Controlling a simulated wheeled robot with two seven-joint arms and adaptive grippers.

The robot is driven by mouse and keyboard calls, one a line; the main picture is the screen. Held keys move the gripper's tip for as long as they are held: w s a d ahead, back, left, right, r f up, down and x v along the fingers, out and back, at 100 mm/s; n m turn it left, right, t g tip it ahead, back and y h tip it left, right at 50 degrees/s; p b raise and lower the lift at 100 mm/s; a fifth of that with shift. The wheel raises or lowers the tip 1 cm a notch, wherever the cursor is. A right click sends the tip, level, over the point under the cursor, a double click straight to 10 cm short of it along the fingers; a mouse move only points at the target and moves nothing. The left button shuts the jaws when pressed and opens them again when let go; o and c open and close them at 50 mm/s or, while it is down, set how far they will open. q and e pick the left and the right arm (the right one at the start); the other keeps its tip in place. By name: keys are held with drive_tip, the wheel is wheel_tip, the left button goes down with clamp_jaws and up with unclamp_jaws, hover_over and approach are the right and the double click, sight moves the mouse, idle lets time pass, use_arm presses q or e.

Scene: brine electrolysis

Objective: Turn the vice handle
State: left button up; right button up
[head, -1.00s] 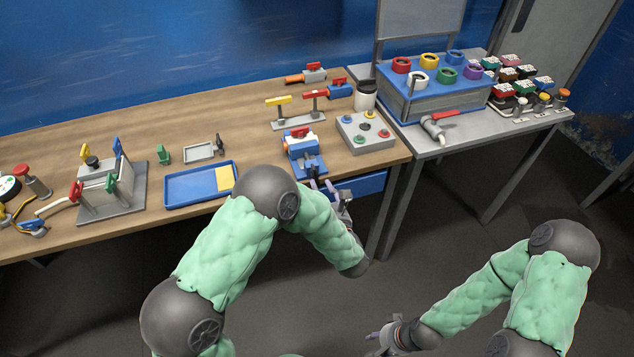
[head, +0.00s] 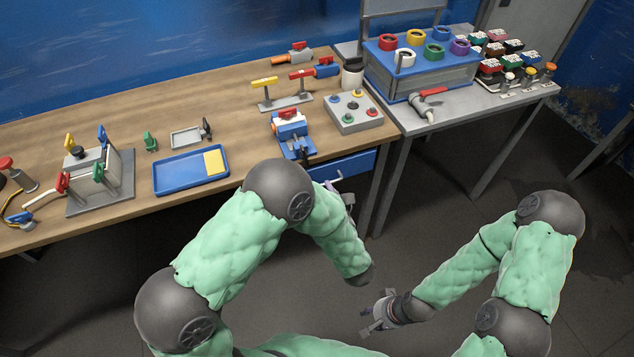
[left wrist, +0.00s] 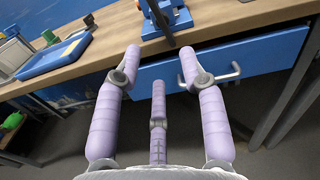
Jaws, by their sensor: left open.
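The blue vice (head: 297,148) stands at the front edge of the wooden table, with a red-topped white and blue part (head: 290,121) in its jaws. The vice also shows at the top of the left wrist view (left wrist: 160,22), where a dark rod, seemingly its handle (left wrist: 160,22), hangs at its front. My left gripper (left wrist: 160,58) is open and empty, its fingers below and in front of the vice, apart from it. In the head view my left arm partly hides this gripper. My right gripper (head: 374,314) appears open and empty, low over the floor, far from the vice.
A blue drawer (head: 345,167) with a metal handle sits under the tabletop, close to my left fingers. A blue tray (head: 165,185) lies left of the vice and a grey button box (head: 352,125) right of it. A grey side table (head: 465,105) stands farther right.

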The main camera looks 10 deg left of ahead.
sight(305, 159)
use_arm(q)
drive_tip(key=x, duration=0.6)
drive_tip(key=r+x, duration=0.1)
drive_tip(key=x, duration=0.3)
drive_tip(key=shift+a, duration=0.2)
drive_tip(key=shift+x, duration=0.9)
drive_tip(key=shift+r, duration=0.15)
clamp_jaws()
